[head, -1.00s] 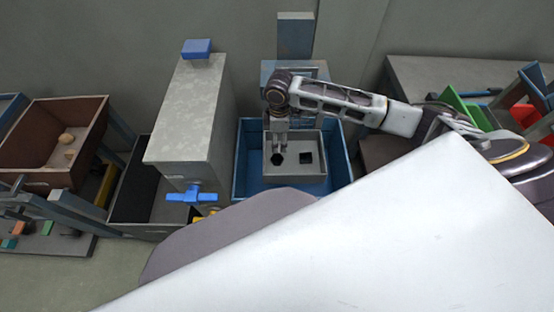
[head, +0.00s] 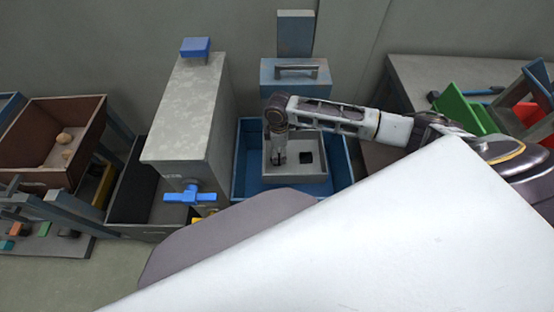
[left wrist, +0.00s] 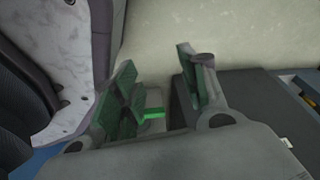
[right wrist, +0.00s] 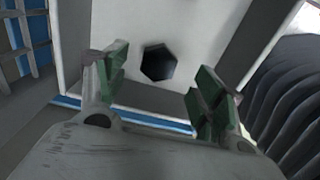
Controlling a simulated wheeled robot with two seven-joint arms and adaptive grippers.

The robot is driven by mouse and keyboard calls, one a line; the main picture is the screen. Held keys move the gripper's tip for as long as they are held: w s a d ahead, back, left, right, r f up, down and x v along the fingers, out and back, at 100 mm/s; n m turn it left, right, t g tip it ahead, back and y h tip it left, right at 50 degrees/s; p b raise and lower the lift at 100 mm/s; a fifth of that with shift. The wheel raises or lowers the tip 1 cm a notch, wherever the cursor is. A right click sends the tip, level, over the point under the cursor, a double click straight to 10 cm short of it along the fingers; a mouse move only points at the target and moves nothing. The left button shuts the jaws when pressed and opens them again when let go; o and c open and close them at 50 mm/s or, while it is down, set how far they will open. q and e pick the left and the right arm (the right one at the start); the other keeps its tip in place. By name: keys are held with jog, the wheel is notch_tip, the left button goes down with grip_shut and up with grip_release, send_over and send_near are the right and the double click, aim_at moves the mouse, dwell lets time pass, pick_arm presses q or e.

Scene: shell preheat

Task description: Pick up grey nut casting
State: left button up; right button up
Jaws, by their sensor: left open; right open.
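In the right wrist view a dark grey hexagonal shape (right wrist: 158,62), like a nut, shows in the pale tray, a little beyond and between my fingertips. I cannot tell whether it is a solid casting or a recess. My right gripper (right wrist: 160,85) is open with nothing between its fingers. In the head view this gripper (head: 279,155) points down over the left part of the grey tray (head: 296,180) and mostly hides the hexagon. A dark square (head: 306,157) shows to its right. My left gripper (left wrist: 157,75) is open, away from the tray.
The tray sits inside a blue bin (head: 240,180). A tall grey box (head: 185,110) with a blue handle (head: 190,195) stands to its left. A brown bin (head: 85,130) with small tan pieces is at far left. A green bin (head: 460,113) stands at right.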

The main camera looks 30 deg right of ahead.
pick_arm(q)
jog(key=shift+f, duration=0.1)
pick_arm(e)
jog(key=shift+f, duration=0.1)
jog(key=shift+a+f, duration=0.1)
jog(key=shift+f, duration=0.4)
jog(key=shift+f+b, duration=0.3)
jog(key=shift+f, duration=0.05)
notch_tip(320, 180, down, 2)
jog(key=shift+w+a+f+b, duration=0.1)
jog(key=shift+a+f+b, duration=0.05)
jog(key=shift+b, duration=0.15)
jog(key=shift+f, duration=0.45)
pick_arm(q)
jog(key=shift+w+d+r, duration=0.85)
jog(key=shift+w+r, duration=0.15)
jog(key=shift+r, duration=0.1)
